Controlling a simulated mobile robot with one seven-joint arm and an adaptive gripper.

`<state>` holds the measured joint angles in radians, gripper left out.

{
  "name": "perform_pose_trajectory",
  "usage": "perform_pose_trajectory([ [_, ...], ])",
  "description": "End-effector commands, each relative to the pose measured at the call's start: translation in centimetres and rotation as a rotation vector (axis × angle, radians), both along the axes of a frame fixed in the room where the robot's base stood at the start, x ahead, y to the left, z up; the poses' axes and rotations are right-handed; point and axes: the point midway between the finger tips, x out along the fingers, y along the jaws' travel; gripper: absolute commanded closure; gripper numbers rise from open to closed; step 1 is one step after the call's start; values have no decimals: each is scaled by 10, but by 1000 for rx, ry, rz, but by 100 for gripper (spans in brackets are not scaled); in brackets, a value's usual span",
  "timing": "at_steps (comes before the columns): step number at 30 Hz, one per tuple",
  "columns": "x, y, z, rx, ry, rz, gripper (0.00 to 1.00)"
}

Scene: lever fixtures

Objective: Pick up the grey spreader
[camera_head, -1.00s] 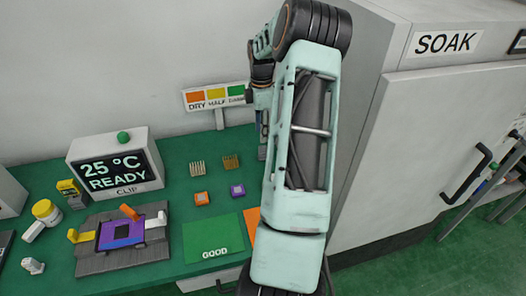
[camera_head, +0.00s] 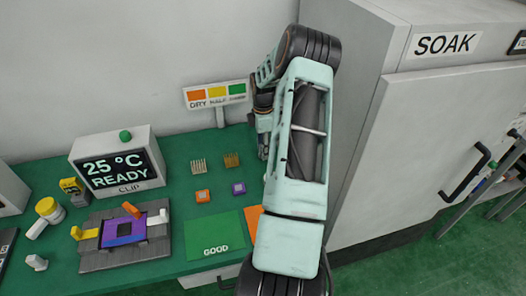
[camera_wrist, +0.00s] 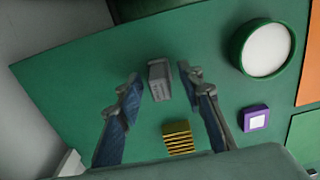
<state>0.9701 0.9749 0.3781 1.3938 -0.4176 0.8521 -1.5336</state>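The grey spreader (camera_wrist: 159,82) appears to be the small grey block with faint lettering, standing on the green bench top in the wrist view. My gripper (camera_wrist: 160,73) is open, with its two blue-padded fingers on either side of the block in the picture. Gaps show between the block and both fingers, and I cannot tell how far the block lies beyond the tips. In the head view my arm hides the spreader and most of my gripper.
A gold finned block (camera_wrist: 178,138) and a purple chip (camera_wrist: 255,119) lie nearby. A round green dish (camera_wrist: 266,48) stands at right. The SOAK cabinet (camera_head: 450,130) is close right of my arm. Bare bench (camera_wrist: 75,90) lies left.

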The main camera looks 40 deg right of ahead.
Motion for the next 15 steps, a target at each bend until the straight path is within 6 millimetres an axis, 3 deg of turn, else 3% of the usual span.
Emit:
perform_pose_trajectory([
  [3, 0, 0, 0, 0, 0, 0, 66],
  [12, 0, 0, 0, 0, 0, 0, 99],
  [15, 0, 0, 1, 0, 0, 0, 100],
])
